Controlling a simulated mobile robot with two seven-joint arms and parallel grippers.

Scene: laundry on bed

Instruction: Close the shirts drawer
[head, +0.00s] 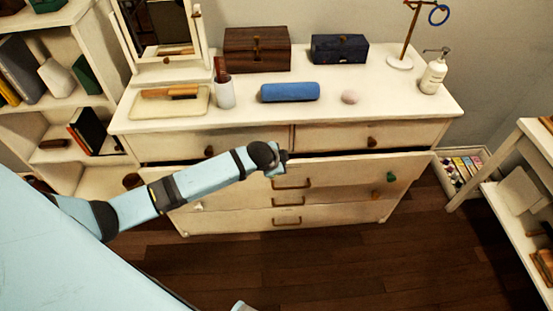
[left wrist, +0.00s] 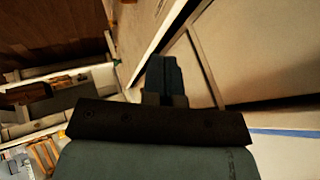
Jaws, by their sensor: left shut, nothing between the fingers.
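The white dresser (head: 140,116) stands ahead in the head view. Its wide drawer (head: 340,172) below the top row is pulled out, with a dark gap behind its front edge. I see no readable label marking it as the shirts drawer. My left gripper (head: 276,167) is at the middle of that drawer's front, by its top edge and just above a brown handle (head: 290,184). I cannot tell whether it touches. In the left wrist view its fingers (left wrist: 164,78) are shut and empty, close to pale panels. My right gripper is not in view.
The dresser top holds a mirror (head: 163,25), a wooden box (head: 257,50), a dark blue box (head: 340,48), a blue case (head: 290,92) and a pump bottle (head: 434,74). A shelf (head: 98,100) stands left, another (head: 500,170) right. The wooden floor (head: 300,265) in front is clear.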

